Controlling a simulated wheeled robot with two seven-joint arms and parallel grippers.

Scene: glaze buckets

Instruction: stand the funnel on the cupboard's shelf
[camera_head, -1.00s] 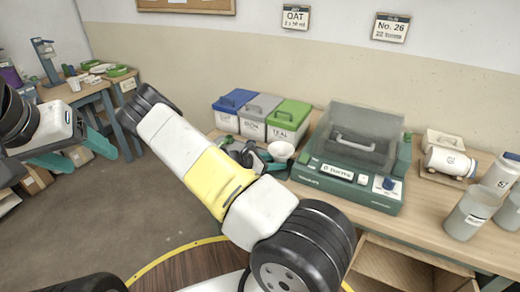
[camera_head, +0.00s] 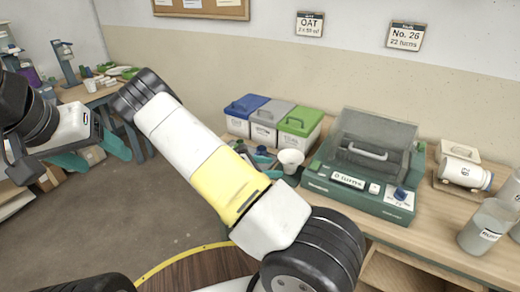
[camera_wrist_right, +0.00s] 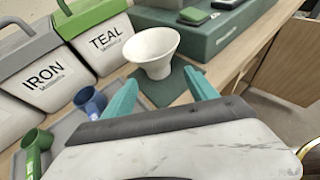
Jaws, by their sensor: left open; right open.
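The white funnel (camera_head: 291,160) stands wide end up on the bench, left of the green machine. The right wrist view also shows this funnel (camera_wrist_right: 152,50), on a dark green mat (camera_wrist_right: 166,88). My right gripper (camera_wrist_right: 160,84) is open and empty, its teal fingers pointing towards the funnel with a gap left. In the head view my right arm partly hides that gripper. My left gripper (camera_head: 104,156) is open and empty over the floor at the left. A wooden open-fronted cupboard (camera_head: 408,272) shows below the bench; its shelf is mostly out of view.
Blue, grey and green lidded buckets (camera_head: 300,122) stand behind the funnel. The green machine (camera_head: 362,165) stands close on its right. Grey beakers (camera_head: 484,226) stand at the bench's right.

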